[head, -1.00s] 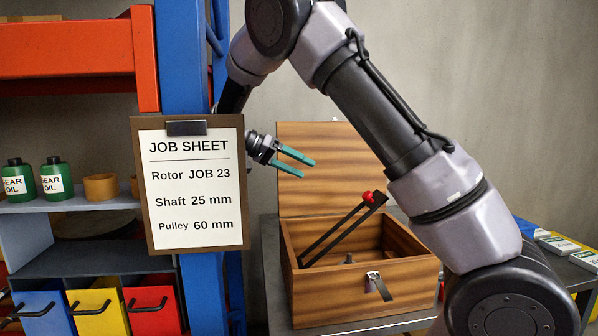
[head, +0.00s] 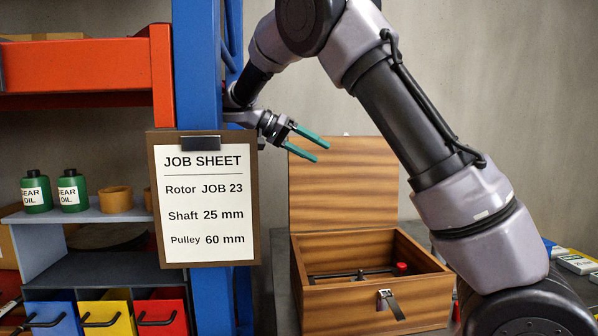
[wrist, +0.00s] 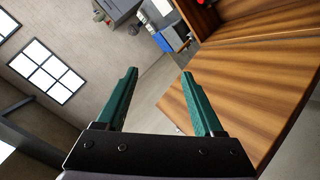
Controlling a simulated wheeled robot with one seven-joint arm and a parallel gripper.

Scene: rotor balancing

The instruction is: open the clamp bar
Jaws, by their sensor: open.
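The clamp bar (head: 345,274) is a dark bar with a red knob (head: 401,268) at its right end. It lies low and close to level inside the open wooden box (head: 375,305), with its lower parts hidden by the front wall. My gripper (head: 323,143) is open and empty, with green fingers, in front of the raised lid (head: 345,185) and well above the bar, not touching it. In the wrist view my gripper's fingers (wrist: 159,73) are apart with nothing between them. A red piece shows at that view's top edge, probably the knob.
The box's front latch (head: 391,303) hangs loose. A job sheet board (head: 205,200) and a blue post (head: 200,70) stand left of the box. A shelf (head: 95,214) with green oil bottles is farther left. Small packs (head: 577,264) lie at the right.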

